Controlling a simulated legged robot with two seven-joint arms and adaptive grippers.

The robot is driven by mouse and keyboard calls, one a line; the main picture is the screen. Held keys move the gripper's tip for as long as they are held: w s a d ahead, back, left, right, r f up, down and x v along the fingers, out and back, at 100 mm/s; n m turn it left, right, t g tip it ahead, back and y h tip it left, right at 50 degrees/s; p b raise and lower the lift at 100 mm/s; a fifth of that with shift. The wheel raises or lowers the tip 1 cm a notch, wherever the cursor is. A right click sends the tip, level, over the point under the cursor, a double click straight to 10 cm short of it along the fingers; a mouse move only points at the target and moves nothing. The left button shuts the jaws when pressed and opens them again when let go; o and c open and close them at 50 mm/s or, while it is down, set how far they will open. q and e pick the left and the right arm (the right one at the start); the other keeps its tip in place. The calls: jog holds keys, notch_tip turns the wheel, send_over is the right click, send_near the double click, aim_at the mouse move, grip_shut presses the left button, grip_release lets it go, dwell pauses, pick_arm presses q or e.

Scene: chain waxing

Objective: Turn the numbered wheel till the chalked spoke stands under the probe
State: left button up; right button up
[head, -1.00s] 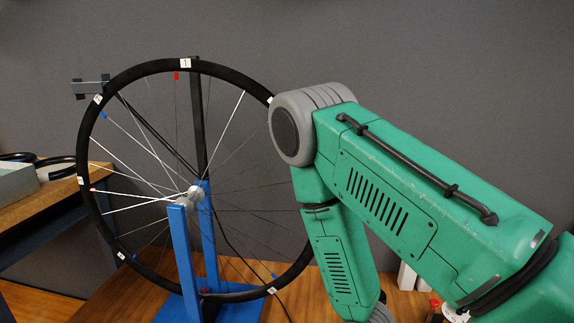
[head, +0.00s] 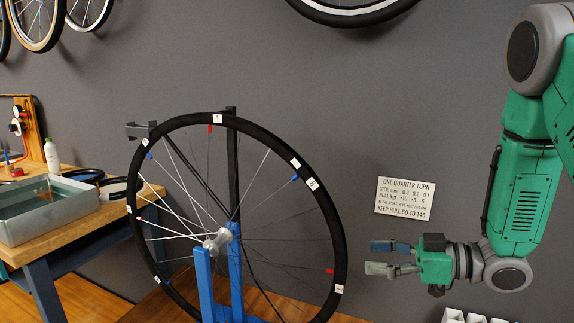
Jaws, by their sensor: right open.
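The numbered wheel (head: 337,235) stands upright in a blue stand (head: 204,285), with a black rim and white number tags. Tag 1 (head: 217,118) is at the top, tag 2 (head: 311,184) at the upper right, tag 3 (head: 339,289) at the lower right. Several spokes at the left look bright white; I cannot tell which is chalked. A grey block (head: 138,131), possibly the probe, sits by the rim's upper left. My right gripper (head: 374,257) is open and empty, pointing left, to the right of the rim and apparently apart from it. My left gripper is out of view.
A sign (head: 405,198) reading "one quarter turn" hangs on the grey wall above my right gripper. A bench at the left holds a metal tray (head: 47,215) and a white bottle (head: 52,155). White holders (head: 470,316) stand at the lower right. Wheels hang overhead.

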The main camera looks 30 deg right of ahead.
aim_at(340, 254)
jog(key=b+x, duration=0.3)
jog(key=x, duration=0.5)
jog(key=shift+w+b, duration=0.1)
jog(key=shift+b, duration=0.2)
jog(key=shift+d+f+p, duration=0.15)
jog(key=shift+d+p, duration=0.05)
jog(key=shift+d, duration=0.35)
jog(key=shift+d+f+p, duration=0.15)
jog(key=shift+d, duration=0.65)
jog(key=c, duration=1.2)
jog(key=shift+a+r, duration=0.15)
jog(key=shift+a, duration=0.3)
jog(key=shift+a+r, duration=0.2)
jog(key=shift+a, duration=0.3)
jog(key=shift+a+f, duration=0.1)
jog(key=shift+a, duration=0.15)
jog(key=shift+w+f, duration=0.1)
jog(key=shift+w, duration=0.05)
jog(key=shift+d+f, duration=0.1)
jog(key=shift+d, duration=0.3)
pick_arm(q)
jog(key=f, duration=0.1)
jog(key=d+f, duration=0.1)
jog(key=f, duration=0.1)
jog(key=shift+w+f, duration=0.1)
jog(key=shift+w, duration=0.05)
pick_arm(e)
jog(key=shift+a, duration=0.1)
